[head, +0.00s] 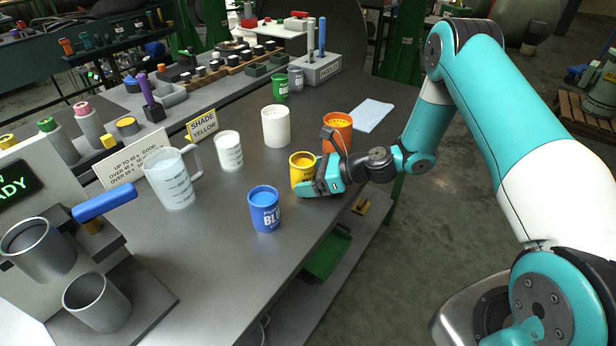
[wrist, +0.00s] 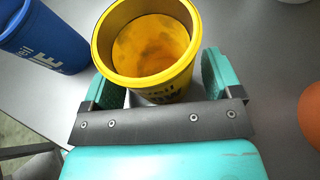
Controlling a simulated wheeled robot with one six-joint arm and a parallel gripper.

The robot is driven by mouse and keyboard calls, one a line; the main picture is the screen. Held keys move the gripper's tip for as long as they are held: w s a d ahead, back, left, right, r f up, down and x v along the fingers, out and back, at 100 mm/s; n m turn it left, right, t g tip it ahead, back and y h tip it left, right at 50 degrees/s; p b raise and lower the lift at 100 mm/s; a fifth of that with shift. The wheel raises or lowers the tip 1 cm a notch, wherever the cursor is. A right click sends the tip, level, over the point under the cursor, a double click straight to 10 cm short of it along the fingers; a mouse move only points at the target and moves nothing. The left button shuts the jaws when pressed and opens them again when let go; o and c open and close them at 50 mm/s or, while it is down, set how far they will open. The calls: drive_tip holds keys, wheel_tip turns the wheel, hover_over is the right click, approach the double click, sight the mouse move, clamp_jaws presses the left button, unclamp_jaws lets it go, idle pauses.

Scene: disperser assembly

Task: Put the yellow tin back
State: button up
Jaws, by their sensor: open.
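The yellow tin (head: 302,168) stands upright on the grey workbench, near its right edge. In the wrist view the yellow tin (wrist: 150,50) shows its open top, with yellow-brown contents inside. My gripper (head: 311,187) is low at the bench, right at the tin. In the wrist view my gripper's fingers (wrist: 154,82) are open, one on each side of the tin's near part, with a gap visible at least on the right. The lower part of the tin is partly hidden by my gripper.
A blue tin (head: 265,212) stands close, front left of the yellow one. An orange tin (head: 337,128) stands behind my wrist. A white cup (head: 276,127), a measuring beaker (head: 229,152) and a jug (head: 172,180) stand to the left. A "SHADE YELLOW" sign (head: 202,125) stands farther back.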

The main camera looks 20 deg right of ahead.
drive_tip(key=shift+s+d+r, duration=0.2)
drive_tip(key=shift+d, duration=0.15)
drive_tip(key=b+v, duration=0.1)
drive_tip(key=v, duration=0.9)
drive_tip(key=shift+b, duration=0.4)
drive_tip(key=shift+s+d+r, duration=0.15)
drive_tip(key=shift+d, duration=0.05)
drive_tip(key=shift+s+r, duration=0.15)
drive_tip(key=shift+r, duration=0.15)
drive_tip(key=s+a+r+n+g+h, duration=0.1)
drive_tip(key=s+a+r+n+g, duration=0.2)
drive_tip(key=s+a+r+n, duration=0.4)
drive_tip(key=s+a+r+n+g+h, duration=0.25)
drive_tip(key=a+r+n, duration=0.2)
drive_tip(key=n, duration=0.55)
drive_tip(key=s+a+r+n+h, duration=0.1)
drive_tip(key=s+r+n+h, duration=0.1)
drive_tip(key=s+n, duration=0.5)
drive_tip(key=s+a+r+n+g+h, duration=0.1)
drive_tip(key=s+r+n+h, duration=0.1)
drive_tip(key=s+r+n, duration=0.2)
drive_tip(key=s+n, duration=0.3)
drive_tip(key=s, duration=0.2)
drive_tip(key=shift+a+r, duration=0.2)
drive_tip(key=shift+r, duration=0.05)
